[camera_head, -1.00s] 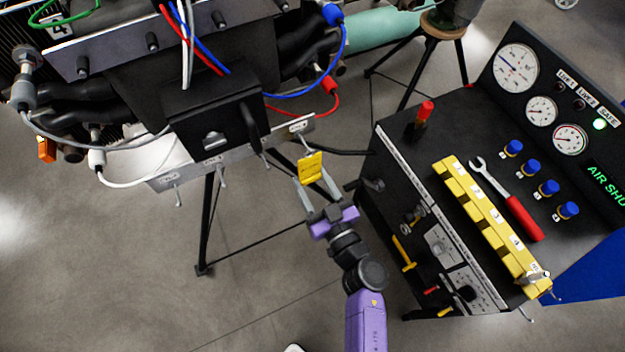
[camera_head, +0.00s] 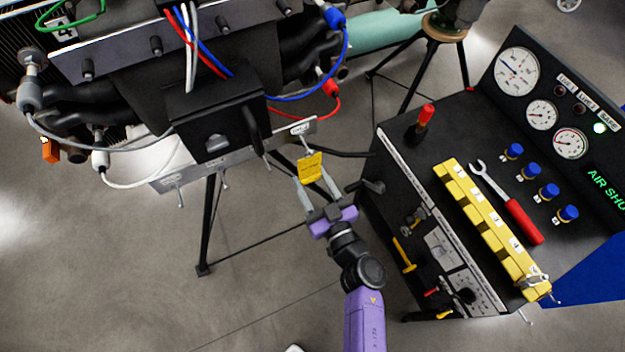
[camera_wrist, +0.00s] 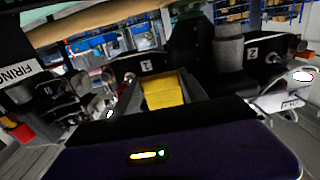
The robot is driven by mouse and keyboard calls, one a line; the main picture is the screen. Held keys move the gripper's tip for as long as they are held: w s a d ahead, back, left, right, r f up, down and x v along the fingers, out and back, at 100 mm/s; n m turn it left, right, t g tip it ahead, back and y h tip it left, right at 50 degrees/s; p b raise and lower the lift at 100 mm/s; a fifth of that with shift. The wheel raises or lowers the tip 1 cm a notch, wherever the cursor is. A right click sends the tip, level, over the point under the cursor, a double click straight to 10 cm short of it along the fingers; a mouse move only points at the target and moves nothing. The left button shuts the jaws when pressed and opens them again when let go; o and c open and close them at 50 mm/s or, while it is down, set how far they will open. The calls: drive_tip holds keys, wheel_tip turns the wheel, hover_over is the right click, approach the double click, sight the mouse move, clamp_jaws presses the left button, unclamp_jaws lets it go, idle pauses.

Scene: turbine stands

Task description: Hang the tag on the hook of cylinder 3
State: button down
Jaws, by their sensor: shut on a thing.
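The yellow tag (camera_head: 311,166) is held between the two fingers of my gripper (camera_head: 313,181). In the wrist view the tag (camera_wrist: 163,90) stands upright ahead of the gripper. A light metal rail (camera_head: 236,153) with small labels and several hooks hangs under the black engine block. The hook at its right end (camera_head: 306,143) is just above the tag in the picture; I cannot tell whether they touch. Other hooks sit farther left, such as the leftmost hook (camera_head: 181,198). The rail labels are too small to read, so I cannot tell which hook is cylinder 3's.
A black control console (camera_head: 410,165) with gauges stands close to the right of my gripper. On it are a yellow block strip (camera_head: 485,225), a red-handled wrench (camera_head: 522,218) and blue knobs. Black stand legs (camera_head: 207,230) are below the engine. The floor at lower left is clear.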

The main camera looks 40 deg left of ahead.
drive_tip(key=shift+a, duration=0.1)
drive_tip(key=shift+c, duration=1.9)
unclamp_jaws()
drive_tip(key=shift+p+v, duration=0.9)
drive_tip(key=shift+v, duration=0.4)
drive_tip(key=shift+p+v, duration=1.1)
drive_tip(key=shift+v, duration=1.1)
drive_tip(key=shift+w, duration=0.1)
